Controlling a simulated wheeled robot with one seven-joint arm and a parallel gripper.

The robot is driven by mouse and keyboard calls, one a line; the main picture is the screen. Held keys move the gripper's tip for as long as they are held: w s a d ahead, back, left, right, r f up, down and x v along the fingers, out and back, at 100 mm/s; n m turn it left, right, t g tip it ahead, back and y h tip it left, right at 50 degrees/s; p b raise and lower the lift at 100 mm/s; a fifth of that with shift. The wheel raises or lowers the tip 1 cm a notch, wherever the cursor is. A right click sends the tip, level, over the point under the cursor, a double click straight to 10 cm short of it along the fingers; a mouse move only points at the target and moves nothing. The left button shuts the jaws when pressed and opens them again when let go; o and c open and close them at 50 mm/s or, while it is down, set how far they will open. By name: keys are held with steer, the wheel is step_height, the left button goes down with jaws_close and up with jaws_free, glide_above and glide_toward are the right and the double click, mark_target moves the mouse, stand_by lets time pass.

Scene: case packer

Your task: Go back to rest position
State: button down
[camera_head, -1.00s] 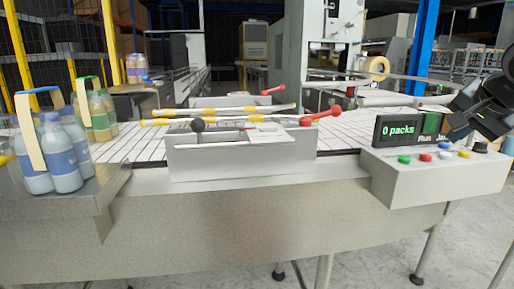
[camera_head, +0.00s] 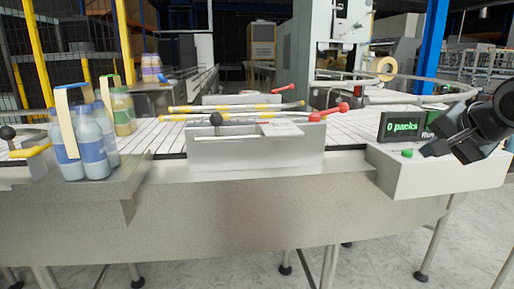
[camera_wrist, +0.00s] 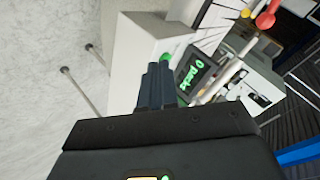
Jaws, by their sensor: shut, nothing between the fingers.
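My gripper (camera_head: 428,151) is at the right of the head view, in front of the control box (camera_head: 425,182) and its buttons. In the wrist view my gripper (camera_wrist: 154,72) is shut and empty, its dark fingers together. The green button (camera_wrist: 166,57) shows just past the fingertips; I cannot tell whether they touch it. In the head view the green button (camera_head: 407,153) is just left of the fingertips. My gripper hides the other buttons. The display (camera_head: 400,126) reads "0 packs".
Bottle packs with handles (camera_head: 92,148) stand on the left metal shelf. The conveyor (camera_head: 170,141) has a guide box (camera_head: 258,150) with red and black knobs and striped rails in the middle. The floor (camera_head: 385,255) in front is clear.

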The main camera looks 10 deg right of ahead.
steer(key=s+a+f+n+t+y, duration=0.1)
steer(key=a+f+t+y, duration=0.1)
steer(key=a+f, duration=0.4)
steer(key=s+a+f+n+t+y, duration=0.1)
steer(key=a+f+t+y, duration=0.1)
steer(key=a+f, duration=0.5)
steer(key=s+a+f+t+h, duration=0.1)
steer(key=s+a+f, duration=0.75)
steer(key=s, duration=0.25)
steer(key=s+a+f+n+h, duration=0.1)
steer(key=s+f+n, duration=0.15)
steer(key=s, duration=0.65)
steer(key=s+f+n+h, duration=0.1)
steer(key=s+f, duration=0.2)
steer(key=s, duration=0.7)
steer(key=s+d+r+n, duration=0.1)
steer(key=s+r+n, duration=0.1)
steer(key=s, duration=0.5)
steer(key=s+d+r+n, duration=0.2)
steer(key=s+n, duration=0.2)
steer(key=s, duration=0.4)
